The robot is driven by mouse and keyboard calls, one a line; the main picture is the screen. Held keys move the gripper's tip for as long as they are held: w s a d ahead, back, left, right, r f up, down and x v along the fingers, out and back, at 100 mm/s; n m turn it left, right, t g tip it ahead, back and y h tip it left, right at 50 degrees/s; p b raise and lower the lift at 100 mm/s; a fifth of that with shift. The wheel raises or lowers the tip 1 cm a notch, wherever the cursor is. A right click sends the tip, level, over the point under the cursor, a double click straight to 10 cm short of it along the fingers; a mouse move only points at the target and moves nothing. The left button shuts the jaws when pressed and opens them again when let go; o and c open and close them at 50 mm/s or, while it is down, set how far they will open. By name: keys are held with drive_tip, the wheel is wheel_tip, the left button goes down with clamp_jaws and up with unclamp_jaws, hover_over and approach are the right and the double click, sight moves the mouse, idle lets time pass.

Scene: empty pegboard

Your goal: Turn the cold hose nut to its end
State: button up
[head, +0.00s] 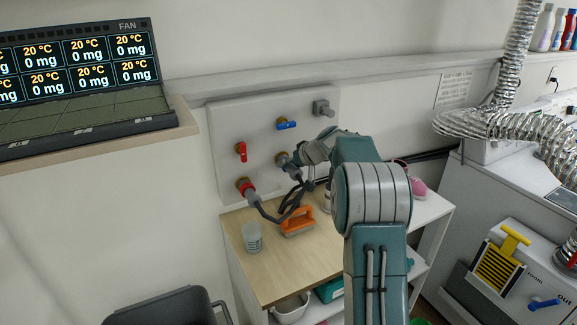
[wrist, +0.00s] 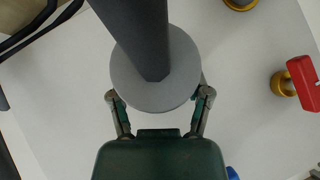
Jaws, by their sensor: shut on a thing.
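The cold hose nut (wrist: 184,78) shows as a round grey disc in the wrist view, with a thick dark grey hose end (wrist: 135,30) rising from it across its middle. My gripper (wrist: 160,93) has one finger on each side of the disc and is shut on it. In the head view my gripper (head: 290,162) is at the white panel, below the blue-handled valve (head: 286,124). It partly hides the nut there. The turn angle of the nut cannot be read.
A red-handled valve (head: 242,150) and a red hose nut (head: 246,187) are left of my gripper. Dark hoses (head: 268,213) hang below. An orange-handled brush (head: 297,220) and a clear cup (head: 252,237) stand on the wooden tabletop (head: 290,262) under the panel.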

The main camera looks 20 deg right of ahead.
drive_tip(key=m+y, duration=0.1)
drive_tip(key=y, duration=0.1)
drive_tip(key=m+y, duration=0.1)
drive_tip(key=y, duration=0.1)
drive_tip(key=shift+d+f+m+t, duration=0.2)
drive_tip(key=shift+f+m+t, duration=0.05)
drive_tip(key=shift+m+t, duration=0.05)
drive_tip(key=m+t+y, duration=0.1)
drive_tip(key=m+y, duration=0.2)
drive_tip(key=shift+f+t+y, duration=0.1)
drive_tip(key=shift+t+y, duration=0.2)
drive_tip(key=shift+y, duration=0.1)
drive_tip(key=m+t+y, duration=0.2)
drive_tip(key=m, duration=0.2)
drive_tip(key=shift+t, duration=0.4)
drive_tip(key=m+t+y, duration=0.1)
drive_tip(key=m+t, duration=0.3)
drive_tip(key=m, duration=0.1)
drive_tip(key=shift+m, duration=0.3)
drive_tip(key=o, duration=1.2)
drive_tip(key=shift+c, duration=0.2)
